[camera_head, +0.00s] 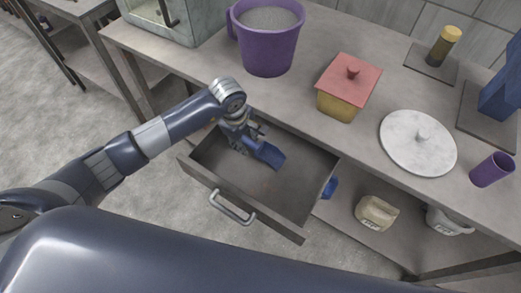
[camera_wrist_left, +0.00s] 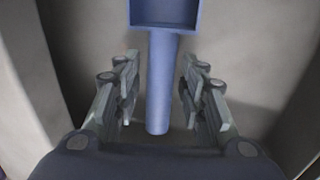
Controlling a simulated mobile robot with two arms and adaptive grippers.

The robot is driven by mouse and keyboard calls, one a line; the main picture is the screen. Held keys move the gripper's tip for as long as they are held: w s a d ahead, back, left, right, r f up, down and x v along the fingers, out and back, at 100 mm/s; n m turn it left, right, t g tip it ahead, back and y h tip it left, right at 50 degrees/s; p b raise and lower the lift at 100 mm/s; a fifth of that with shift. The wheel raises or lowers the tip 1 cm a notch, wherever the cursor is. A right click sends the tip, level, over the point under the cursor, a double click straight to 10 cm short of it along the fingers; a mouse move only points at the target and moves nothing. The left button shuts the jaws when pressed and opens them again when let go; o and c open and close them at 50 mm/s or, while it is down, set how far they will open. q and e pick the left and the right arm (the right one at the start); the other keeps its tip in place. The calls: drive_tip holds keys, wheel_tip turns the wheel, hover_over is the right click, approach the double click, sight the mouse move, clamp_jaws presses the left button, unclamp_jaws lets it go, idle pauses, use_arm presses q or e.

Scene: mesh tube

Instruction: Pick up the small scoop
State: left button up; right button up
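The small scoop is blue with a straight handle and a square pan; in the head view the scoop (camera_head: 270,154) lies in the open drawer (camera_head: 284,194). In the left wrist view the scoop (camera_wrist_left: 165,80) has its pan at the top and its handle pointing down between my fingers. My left gripper (camera_head: 250,135) reaches into the drawer at the handle. In the wrist view the left gripper (camera_wrist_left: 162,95) is open, one finger on each side of the handle, with gaps on both sides. My right gripper does not show.
The drawer walls stand close around my left gripper. On the counter above are a purple bucket (camera_head: 268,42), a red-lidded yellow box (camera_head: 347,90), a white round plate (camera_head: 417,145) and a purple cup (camera_head: 491,170). A beige container (camera_head: 376,213) stands on the lower shelf.

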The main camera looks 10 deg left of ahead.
sight(245, 137)
use_arm(q)
clamp_jaws()
wheel_tip(245, 137, up, 9)
drive_tip(key=shift+w+b, duration=0.1)
drive_tip(key=shift+b, duration=0.45)
drive_tip(key=shift+r, duration=0.55)
